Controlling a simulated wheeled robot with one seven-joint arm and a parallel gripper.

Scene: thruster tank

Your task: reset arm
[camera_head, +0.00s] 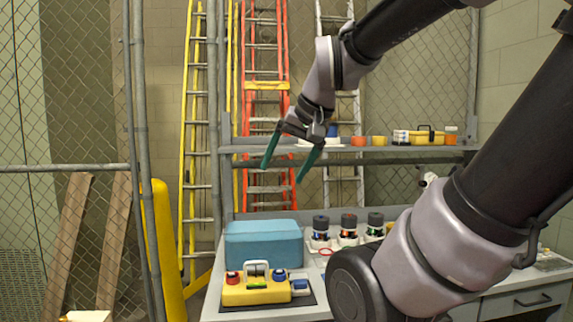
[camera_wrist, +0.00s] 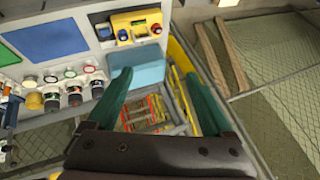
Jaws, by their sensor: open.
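My gripper (camera_head: 285,168) hangs in the air above the back left part of the workbench, in front of the ladders. Its two green fingers are spread apart with nothing between them. In the wrist view my gripper (camera_wrist: 160,95) also shows open and empty. My arm reaches in from the upper right of the head view. Below the gripper, and apart from it, a blue box (camera_head: 263,246) stands on the bench (camera_head: 215,300).
A yellow device (camera_head: 256,292) with knobs sits at the bench's front left. Several dark-capped containers (camera_head: 348,230) stand right of the blue box. A shelf (camera_head: 400,148) with cups and a yellow toolbox (camera_head: 427,137) runs behind. Chain-link fence (camera_head: 65,120) and ladders (camera_head: 265,60) stand beyond.

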